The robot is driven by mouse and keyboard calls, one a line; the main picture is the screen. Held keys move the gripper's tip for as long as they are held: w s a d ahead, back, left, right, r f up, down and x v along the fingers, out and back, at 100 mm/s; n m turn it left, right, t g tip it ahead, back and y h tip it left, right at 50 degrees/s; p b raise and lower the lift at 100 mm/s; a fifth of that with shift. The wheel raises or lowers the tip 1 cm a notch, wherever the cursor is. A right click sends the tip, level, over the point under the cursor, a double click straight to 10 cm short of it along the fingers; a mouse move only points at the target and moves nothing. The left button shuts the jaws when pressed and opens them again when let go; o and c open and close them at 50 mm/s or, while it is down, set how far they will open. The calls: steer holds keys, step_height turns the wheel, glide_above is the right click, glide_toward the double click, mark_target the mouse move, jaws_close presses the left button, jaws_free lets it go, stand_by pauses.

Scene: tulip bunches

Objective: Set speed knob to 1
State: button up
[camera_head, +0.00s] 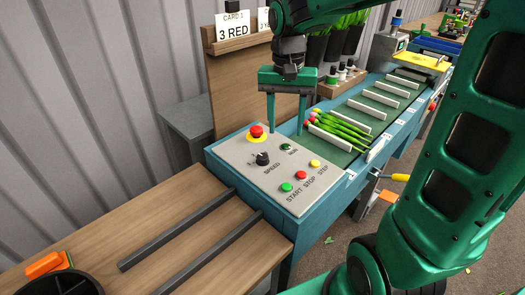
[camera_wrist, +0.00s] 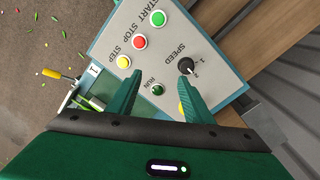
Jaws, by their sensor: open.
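The black speed knob (camera_head: 262,158) sits on the grey control panel (camera_head: 240,160), left of the SPEED label. In the wrist view the knob (camera_wrist: 186,66) has marks 1 and 2 beside it; its exact pointer setting is too small to tell. My gripper (camera_head: 286,128) is open and empty, fingers pointing down above the panel's far part, beyond the knob. In the wrist view my gripper (camera_wrist: 158,78) shows both fingertips apart, the right one near the knob but not around it.
A red stop button on a yellow base (camera_head: 256,131) stands close to the knob, near my left finger. The panel also has a RUN lamp (camera_head: 286,147) and green, red and yellow buttons (camera_head: 301,175). A conveyor (camera_head: 375,105) with tulips lies right; a wooden board (camera_head: 235,85) stands behind.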

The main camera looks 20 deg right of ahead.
glide_above(262, 155)
step_height(262, 155, down, 11)
steer(key=shift+s, duration=0.15)
stand_by(0.4)
steer(key=c, duration=1.1)
